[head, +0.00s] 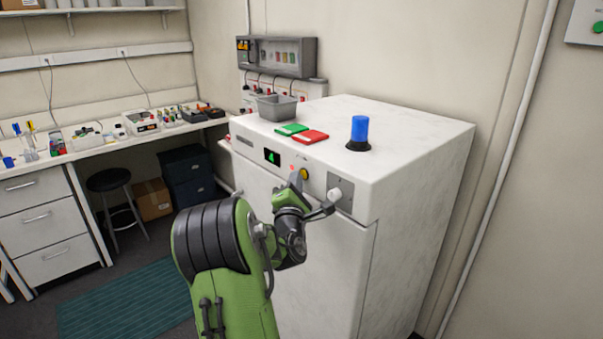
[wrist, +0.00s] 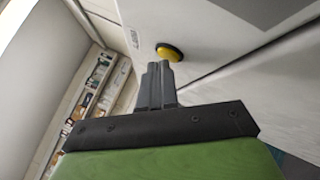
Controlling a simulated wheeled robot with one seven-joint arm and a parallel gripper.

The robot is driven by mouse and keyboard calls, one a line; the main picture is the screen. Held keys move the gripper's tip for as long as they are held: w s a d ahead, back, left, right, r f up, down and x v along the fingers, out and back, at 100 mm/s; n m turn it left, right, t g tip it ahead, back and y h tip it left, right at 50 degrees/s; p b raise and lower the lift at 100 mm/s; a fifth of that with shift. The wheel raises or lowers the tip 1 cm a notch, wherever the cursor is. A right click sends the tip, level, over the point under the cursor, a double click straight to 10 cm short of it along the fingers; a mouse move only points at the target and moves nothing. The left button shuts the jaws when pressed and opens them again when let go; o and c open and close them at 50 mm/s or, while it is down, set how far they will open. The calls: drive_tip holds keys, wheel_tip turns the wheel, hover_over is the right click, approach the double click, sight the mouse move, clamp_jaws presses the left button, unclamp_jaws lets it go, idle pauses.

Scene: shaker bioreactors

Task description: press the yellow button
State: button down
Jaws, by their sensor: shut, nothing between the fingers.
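The yellow button (head: 304,173) is on the front panel of the white machine (head: 420,150), just right of a small dark display with a green digit (head: 272,157). In the wrist view the round yellow button (wrist: 169,52) sits just beyond the fingertips. My gripper (head: 296,180) is shut and empty, its tips close in front of the button and slightly to its left in the head view. In the wrist view the shut fingers (wrist: 159,68) point at the button's lower left edge. I cannot tell whether they touch it.
A grey plate with a light knob (head: 335,195) is right of the button, near my wrist. A stool (head: 110,181) stands left.

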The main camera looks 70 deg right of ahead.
idle(0.4)
drive_tip(key=shift+w+a+b, duration=0.2)
drive_tip(key=shift+a+b, duration=0.2)
drive_tip(key=shift+a, duration=0.1)
drive_tip(key=w+a+b, duration=0.1)
drive_tip(key=a+b, duration=0.2)
drive_tip(key=w+a+b, duration=0.1)
drive_tip(key=a, duration=0.1)
drive_tip(key=shift+w+a+b, duration=0.15)
drive_tip(key=shift+w+b, duration=0.2)
drive_tip(key=shift+b, duration=0.05)
idle(0.7)
